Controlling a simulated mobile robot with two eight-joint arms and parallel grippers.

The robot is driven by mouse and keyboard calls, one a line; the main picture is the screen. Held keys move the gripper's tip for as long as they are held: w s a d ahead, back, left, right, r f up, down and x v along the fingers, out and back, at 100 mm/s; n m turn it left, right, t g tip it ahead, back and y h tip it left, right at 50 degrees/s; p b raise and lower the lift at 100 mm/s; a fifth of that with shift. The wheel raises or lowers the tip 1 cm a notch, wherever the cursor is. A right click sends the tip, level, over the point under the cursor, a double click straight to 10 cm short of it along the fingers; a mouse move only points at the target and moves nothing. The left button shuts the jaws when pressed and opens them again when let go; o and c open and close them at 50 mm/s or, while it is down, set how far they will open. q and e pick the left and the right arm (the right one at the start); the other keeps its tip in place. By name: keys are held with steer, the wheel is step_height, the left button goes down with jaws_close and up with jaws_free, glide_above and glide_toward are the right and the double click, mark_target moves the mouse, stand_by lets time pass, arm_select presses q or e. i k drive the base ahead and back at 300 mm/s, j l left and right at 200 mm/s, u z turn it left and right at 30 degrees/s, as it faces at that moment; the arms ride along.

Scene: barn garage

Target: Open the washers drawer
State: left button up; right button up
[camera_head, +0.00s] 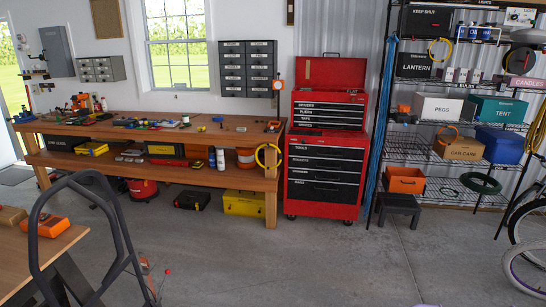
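No drawer label that I can read says washers. A dark wall cabinet of small labelled drawers (247,69) hangs above the workbench, right of the window; its labels are too small to read. A smaller grey drawer cabinet (101,69) hangs further left, also with unreadable labels. A red tool chest (330,72) stands right of the bench, its lid up, on a red rolling cabinet (323,177) with black-fronted drawers. Its labels are only partly legible. All these drawers look shut. Neither of my grippers is in view.
A long wooden workbench (150,131) with tools runs along the wall. A dark tubular handle (100,178) and a wooden table (30,260) stand at the near left. Wire shelving (408,158), a black step stool (399,206) and a bicycle are right. The middle floor (300,260) is mostly clear.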

mark_target(260, 81)
steer(key=i, duration=0.8)
steer(key=i+z, duration=0.15)
steer(key=i, duration=0.7)
steer(key=i+j+u, duration=0.1)
steer(key=i+u, duration=0.2)
steer(key=i, duration=0.5)
steer(key=i+l+u, duration=0.1)
steer(key=i+u, duration=0.2)
steer(key=i, duration=0.45)
steer(key=i+j+z, duration=0.1)
steer(key=i+j, duration=0.35)
steer(key=i, duration=0.15)
steer(key=i+j+z, duration=0.1)
steer(key=i+j, duration=0.35)
steer(key=i, duration=0.15)
